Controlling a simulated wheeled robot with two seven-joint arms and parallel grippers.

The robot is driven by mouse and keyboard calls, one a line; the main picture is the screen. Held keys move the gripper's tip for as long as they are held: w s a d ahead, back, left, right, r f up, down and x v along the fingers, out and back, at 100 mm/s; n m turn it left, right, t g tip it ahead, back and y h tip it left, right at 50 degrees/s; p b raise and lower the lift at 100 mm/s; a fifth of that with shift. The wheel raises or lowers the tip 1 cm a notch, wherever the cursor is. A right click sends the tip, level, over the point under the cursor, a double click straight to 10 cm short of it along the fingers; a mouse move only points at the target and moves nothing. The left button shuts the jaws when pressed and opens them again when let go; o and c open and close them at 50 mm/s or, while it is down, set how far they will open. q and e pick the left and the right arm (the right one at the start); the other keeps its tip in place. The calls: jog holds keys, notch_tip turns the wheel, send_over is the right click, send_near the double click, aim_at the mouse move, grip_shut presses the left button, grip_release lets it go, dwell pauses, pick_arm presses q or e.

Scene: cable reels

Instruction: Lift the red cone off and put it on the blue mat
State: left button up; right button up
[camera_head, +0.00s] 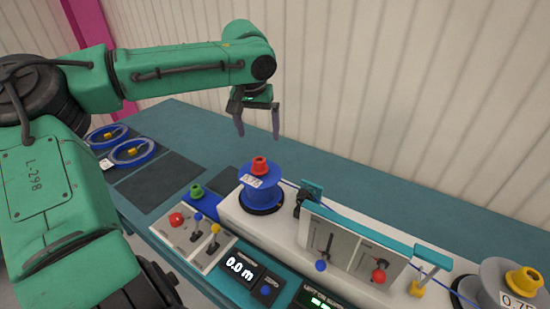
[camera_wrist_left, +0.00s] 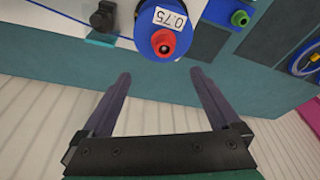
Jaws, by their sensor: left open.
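The red cone (camera_head: 259,165) sits on top of a blue reel (camera_head: 262,190) with a white label, and it also shows in the left wrist view (camera_wrist_left: 164,42). My left gripper (camera_head: 258,136) is open and empty, its fingers pointing down, above and apart from the cone. In the left wrist view its fingertips (camera_wrist_left: 160,73) appear on either side of a bare strip of bench near the cone. A small blue mat (camera_head: 211,200) lies left of the reel, with a green cone (camera_head: 196,191) at its edge. My right gripper is not in view.
A white machine with levers (camera_head: 345,248) stands right of the reel, and a grey reel with a yellow cone (camera_head: 523,281) at far right. A switch panel (camera_head: 193,238) is in front. Blue cable coils (camera_head: 132,152) and dark mats (camera_head: 160,182) lie left. The back bench is clear.

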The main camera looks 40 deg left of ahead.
aim_at(259, 162)
pick_arm(q)
jog(key=f, duration=0.4)
jog(key=s+a+f+p, duration=0.1)
jog(key=f, duration=0.1)
jog(key=shift+s+f, duration=0.1)
jog(key=shift+f, duration=0.1)
jog(key=f, duration=0.1)
jog(key=w+f+p, duration=0.1)
jog(key=w+f, duration=0.1)
jog(key=shift+w+a+f, duration=0.2)
jog(key=shift+a+f, duration=0.05)
jog(key=shift+a, duration=0.1)
jog(key=p+x, duration=0.1)
jog(key=x, duration=0.1)
jog(key=shift+f, duration=0.3)
jog(key=shift+a+f, duration=0.1)
jog(key=shift+f, duration=0.05)
jog(key=shift+c, duration=0.3)
jog(key=c, duration=1.4)
jog(key=shift+o, duration=0.2)
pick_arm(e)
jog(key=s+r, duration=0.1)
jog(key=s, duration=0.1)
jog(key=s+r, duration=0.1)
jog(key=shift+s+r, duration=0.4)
